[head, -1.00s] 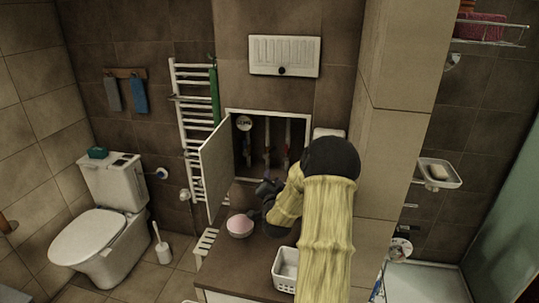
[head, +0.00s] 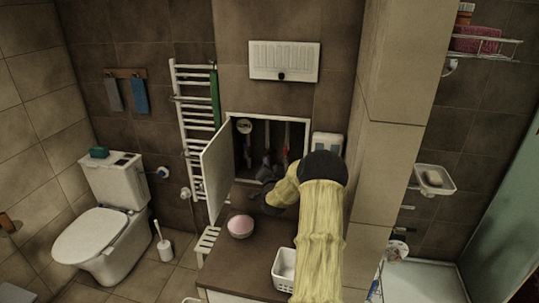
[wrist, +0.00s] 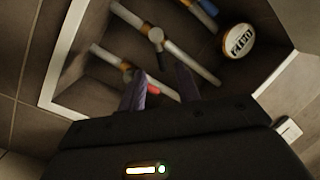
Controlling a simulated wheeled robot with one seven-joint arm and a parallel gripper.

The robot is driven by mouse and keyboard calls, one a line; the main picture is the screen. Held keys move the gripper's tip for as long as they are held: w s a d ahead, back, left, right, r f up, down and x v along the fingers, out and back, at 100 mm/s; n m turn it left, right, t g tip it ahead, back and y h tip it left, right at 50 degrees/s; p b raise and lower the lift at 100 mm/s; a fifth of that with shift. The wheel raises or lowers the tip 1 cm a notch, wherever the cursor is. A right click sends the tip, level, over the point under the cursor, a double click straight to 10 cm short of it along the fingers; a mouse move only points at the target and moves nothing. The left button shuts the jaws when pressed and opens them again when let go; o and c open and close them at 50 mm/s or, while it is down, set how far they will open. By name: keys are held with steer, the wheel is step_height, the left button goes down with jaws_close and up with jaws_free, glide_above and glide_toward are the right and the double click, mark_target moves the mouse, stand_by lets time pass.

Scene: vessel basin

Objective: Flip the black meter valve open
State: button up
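Inside the open wall niche, a valve with a dark grey-black lever (wrist: 157,38) sits on the middle white pipe (wrist: 178,43) in the wrist view. I take it for the black meter valve; its exact lever angle is hard to tell. In the head view my gripper (head: 267,174) is dark and small at the niche's lower opening, partly hidden by my yellow-sleeved arm.
A round white meter (wrist: 238,40) and a blue valve handle (wrist: 208,7) lie beyond; a red handle (wrist: 127,77) is close to the left finger. The niche door (head: 216,170) stands open at left. A pink bowl (head: 240,226) and white basket (head: 284,268) stand on the counter.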

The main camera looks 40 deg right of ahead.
mark_target(270, 155)
steer(key=shift+p+x, duration=1.2)
steer(key=shift+x, duration=2.5)
jaws_close()
steer(key=shift+a+f, duration=0.1)
steer(key=shift+a, duration=0.15)
steer(key=shift+d, duration=0.1)
